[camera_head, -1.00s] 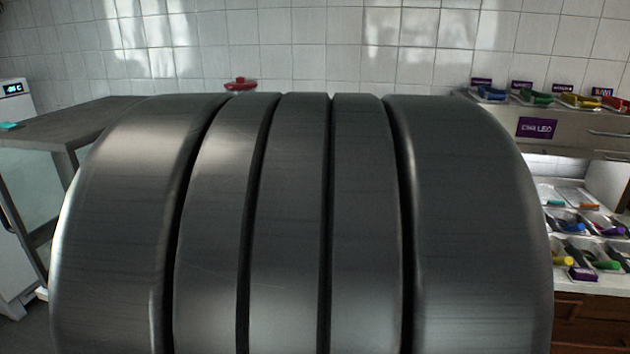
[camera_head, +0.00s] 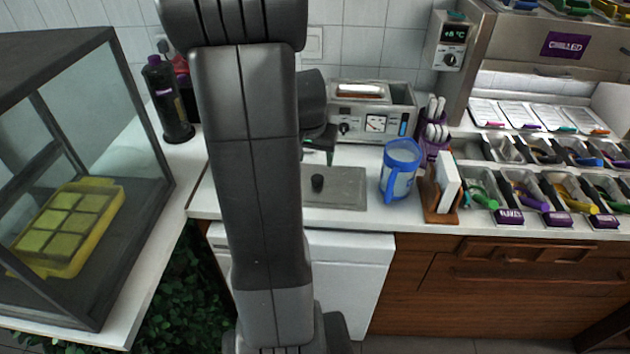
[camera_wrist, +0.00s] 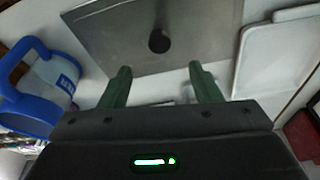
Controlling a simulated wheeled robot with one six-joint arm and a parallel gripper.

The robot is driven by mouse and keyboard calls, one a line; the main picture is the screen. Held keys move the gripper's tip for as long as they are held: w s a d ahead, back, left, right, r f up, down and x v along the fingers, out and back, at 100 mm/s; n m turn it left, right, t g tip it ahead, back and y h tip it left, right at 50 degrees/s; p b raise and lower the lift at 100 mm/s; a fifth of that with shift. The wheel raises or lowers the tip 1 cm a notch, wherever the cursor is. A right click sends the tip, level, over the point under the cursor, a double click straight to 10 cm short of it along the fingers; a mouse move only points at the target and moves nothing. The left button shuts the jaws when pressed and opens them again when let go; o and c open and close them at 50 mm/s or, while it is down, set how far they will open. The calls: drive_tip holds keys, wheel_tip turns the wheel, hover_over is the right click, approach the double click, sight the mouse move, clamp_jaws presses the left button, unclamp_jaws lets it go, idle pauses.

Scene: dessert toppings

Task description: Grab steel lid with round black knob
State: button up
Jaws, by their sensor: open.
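The steel lid (camera_head: 345,188) lies flat on the white counter, and its round black knob (camera_head: 317,183) stands up from it. My arm hides the lid's left part in the head view. In the wrist view the lid (camera_wrist: 205,38) fills the top middle, with the knob (camera_wrist: 159,41) just beyond the gap between the fingers. My gripper (camera_wrist: 160,78) is open and empty, with two green fingers apart. It also shows in the head view (camera_head: 322,152), partly hidden, above and behind the knob.
A blue-handled jug (camera_head: 400,170) stands right of the lid. A steel appliance with a dial (camera_head: 375,123) stands behind it. A wooden holder (camera_head: 440,195) and topping trays (camera_head: 545,185) are further right. A glass case (camera_head: 150,170) and dark bottles (camera_head: 168,100) are left.

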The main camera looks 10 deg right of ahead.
sight(317, 178)
drive_tip(key=x, duration=0.3)
drive_tip(key=shift+w+f, duration=0.1)
drive_tip(key=shift+f, duration=0.25)
drive_tip(key=shift+s+p+x, duration=0.2)
drive_tip(key=shift+p+x, duration=0.15)
drive_tip(key=shift+x, duration=2.5)
clamp_jaws()
